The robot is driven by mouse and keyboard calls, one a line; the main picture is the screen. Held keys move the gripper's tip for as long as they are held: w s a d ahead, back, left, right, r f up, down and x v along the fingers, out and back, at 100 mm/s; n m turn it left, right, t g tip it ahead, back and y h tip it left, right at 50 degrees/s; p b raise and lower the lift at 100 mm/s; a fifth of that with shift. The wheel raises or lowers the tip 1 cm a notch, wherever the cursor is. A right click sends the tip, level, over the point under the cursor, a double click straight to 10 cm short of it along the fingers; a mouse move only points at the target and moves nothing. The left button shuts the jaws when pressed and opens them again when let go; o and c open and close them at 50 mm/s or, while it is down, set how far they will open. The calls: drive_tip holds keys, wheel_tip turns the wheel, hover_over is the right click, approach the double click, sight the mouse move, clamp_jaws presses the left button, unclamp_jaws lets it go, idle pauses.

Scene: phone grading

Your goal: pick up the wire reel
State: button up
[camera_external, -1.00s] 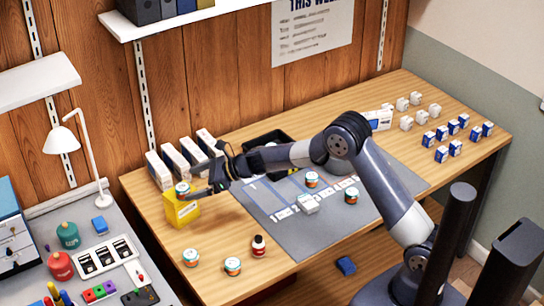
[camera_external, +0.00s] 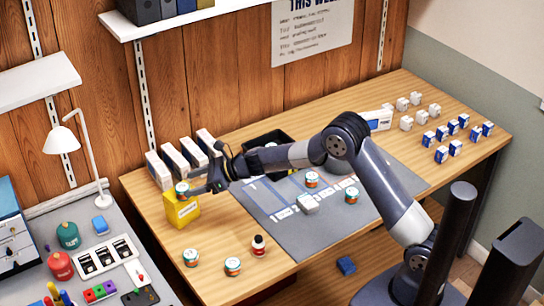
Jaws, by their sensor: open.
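A small round wire reel (camera_external: 182,189), with a white top and orange and teal sides, sits on top of a yellow box (camera_external: 181,212) at the left end of the wooden table. My gripper (camera_external: 190,190) reaches in from the right, level with this reel. Its jaws are open and close beside the reel; I cannot tell whether they touch it. Similar reels stand on the front left of the table (camera_external: 190,257) (camera_external: 233,266) and on the grey mat (camera_external: 312,179) (camera_external: 351,196).
White boxes (camera_external: 174,162) stand in a row behind the yellow box. A black tray (camera_external: 285,140) lies behind my arm. A small red-and-white bottle (camera_external: 258,246) stands near the front edge. Small blue and white boxes (camera_external: 442,154) fill the right end. The grey mat (camera_external: 290,243) has free room at front.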

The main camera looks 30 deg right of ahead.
sight(187, 188)
drive_tip(key=s+r+m+t+p, duration=0.25)
drive_tip(key=r+m, duration=0.75)
drive_tip(key=m, duration=1.2)
drive_tip(key=s+d+f+m+t+h+p, duration=0.1)
drive_tip(key=s+d+m+h, duration=0.1)
drive_tip(key=m, duration=0.7)
drive_tip(key=s+d+f+m+h, duration=0.1)
drive_tip(key=s+m+h, duration=0.15)
drive_tip(key=m, duration=0.65)
drive_tip(key=shift+y, duration=0.35)
drive_tip(key=shift+w+a+f+p, duration=0.25)
drive_tip(key=shift+w+a+f, duration=0.35)
drive_tip(key=shift+f, duration=0.7)
drive_tip(key=shift+w+a+f+p, duration=0.3)
drive_tip(key=shift+w+f, duration=0.5)
drive_tip(key=shift+f, duration=0.5)
drive_tip(key=shift+w+a+f+p, duration=0.25)
drive_tip(key=shift+w+a+f, duration=0.35)
drive_tip(key=shift+f, duration=0.7)
drive_tip(key=shift+f+p+x, duration=0.2)
drive_tip(key=shift+p+x, duration=0.35)
drive_tip(key=shift+x, duration=0.75)
drive_tip(key=shift+f+p+x, duration=0.2)
drive_tip(key=shift+p+x, duration=0.35)
drive_tip(key=shift+x, duration=0.8)
